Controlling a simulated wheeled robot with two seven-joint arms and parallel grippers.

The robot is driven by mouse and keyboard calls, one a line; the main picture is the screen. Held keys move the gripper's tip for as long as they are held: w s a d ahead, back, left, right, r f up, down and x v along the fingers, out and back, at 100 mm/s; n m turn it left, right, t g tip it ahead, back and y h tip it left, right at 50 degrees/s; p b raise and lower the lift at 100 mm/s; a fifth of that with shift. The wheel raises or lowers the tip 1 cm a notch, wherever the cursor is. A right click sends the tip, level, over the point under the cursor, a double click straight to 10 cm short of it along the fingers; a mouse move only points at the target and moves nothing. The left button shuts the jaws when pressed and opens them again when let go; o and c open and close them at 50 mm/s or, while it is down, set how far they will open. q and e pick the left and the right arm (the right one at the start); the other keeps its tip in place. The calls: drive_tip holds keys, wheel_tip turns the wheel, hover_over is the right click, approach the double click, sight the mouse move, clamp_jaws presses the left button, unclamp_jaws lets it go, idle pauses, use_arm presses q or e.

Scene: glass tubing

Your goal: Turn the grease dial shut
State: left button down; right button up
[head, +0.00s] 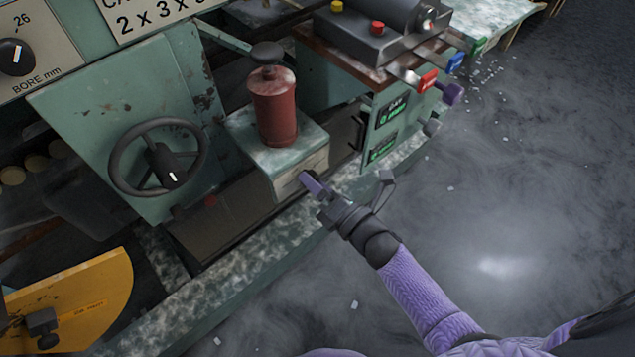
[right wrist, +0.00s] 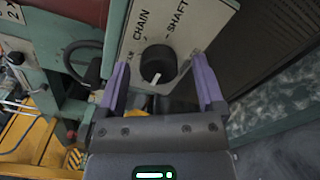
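The grease dial (right wrist: 158,64) is a round black knob on a pale plate with the words CHAIN and SHAFT, in the right wrist view. Its white pointer mark is on the side toward my gripper, away from those words. A third word at the left is only partly readable. My right gripper (right wrist: 162,85) is open, with its purple fingers apart on either side, short of the dial; I cannot tell contact. In the head view the right gripper (head: 312,184) is at the front of the green box under the red grease pot (head: 275,105), and the dial is not clearly visible. My left gripper is not in view.
A black handwheel (head: 158,157) stands left of the pot. Red, blue and purple levers (head: 428,80) stick out at the upper right. A yellow guard (head: 75,305) is at the lower left. The grey floor (head: 520,190) at right is mostly clear.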

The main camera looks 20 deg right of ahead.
drive_tip(key=p+v, duration=0.3)
drive_tip(key=v, duration=0.7)
